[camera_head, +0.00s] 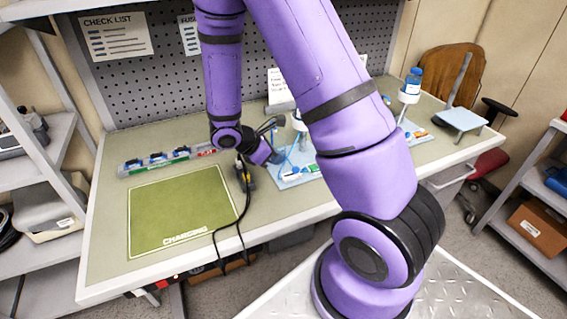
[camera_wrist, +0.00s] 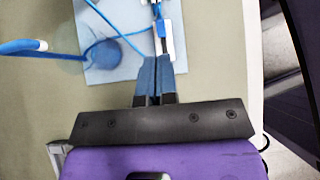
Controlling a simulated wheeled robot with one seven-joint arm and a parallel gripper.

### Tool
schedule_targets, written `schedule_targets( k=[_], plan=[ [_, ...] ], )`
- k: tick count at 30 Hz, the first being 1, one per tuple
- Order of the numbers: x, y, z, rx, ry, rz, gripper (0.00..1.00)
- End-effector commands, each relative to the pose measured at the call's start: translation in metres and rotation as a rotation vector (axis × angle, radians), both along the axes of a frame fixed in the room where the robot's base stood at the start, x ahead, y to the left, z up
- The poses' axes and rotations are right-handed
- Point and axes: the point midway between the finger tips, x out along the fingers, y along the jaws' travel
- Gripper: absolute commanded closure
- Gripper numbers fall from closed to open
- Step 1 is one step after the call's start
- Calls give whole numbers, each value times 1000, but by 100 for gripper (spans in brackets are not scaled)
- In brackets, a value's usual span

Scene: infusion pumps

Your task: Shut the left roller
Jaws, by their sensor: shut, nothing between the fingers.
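My gripper (camera_head: 274,156) reaches down to the left light-blue mat (camera_head: 287,181) in the head view. In the wrist view my gripper (camera_wrist: 157,62) is shut, its two blue fingers side by side. The fingertips are right at a white piece with a blue part (camera_wrist: 172,42), which looks like the left roller. The fingers hide part of it, and I cannot tell whether they touch it. A thin blue tube (camera_wrist: 128,40) runs up to it. In the head view a white and blue piece (camera_head: 291,173) lies on the left mat, close to my gripper.
A thicker blue tube (camera_wrist: 20,46) and a round blue shape (camera_wrist: 103,53) are left of the fingers. A stand with a blue bottle (camera_head: 412,80) is at the right. A green charging mat (camera_head: 180,210) lies left, with a rack (camera_head: 165,160) behind. My arm hides the table's middle.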

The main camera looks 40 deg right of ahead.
Motion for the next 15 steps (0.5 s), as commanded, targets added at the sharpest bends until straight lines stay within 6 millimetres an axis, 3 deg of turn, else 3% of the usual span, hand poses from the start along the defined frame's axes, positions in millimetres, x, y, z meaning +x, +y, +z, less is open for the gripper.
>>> schedule_targets(
  k=[6,15],
  plan=[
    [10,29,30,0,-4,2,100],
    [14,47,49,0,-1,1,100]
  ],
)
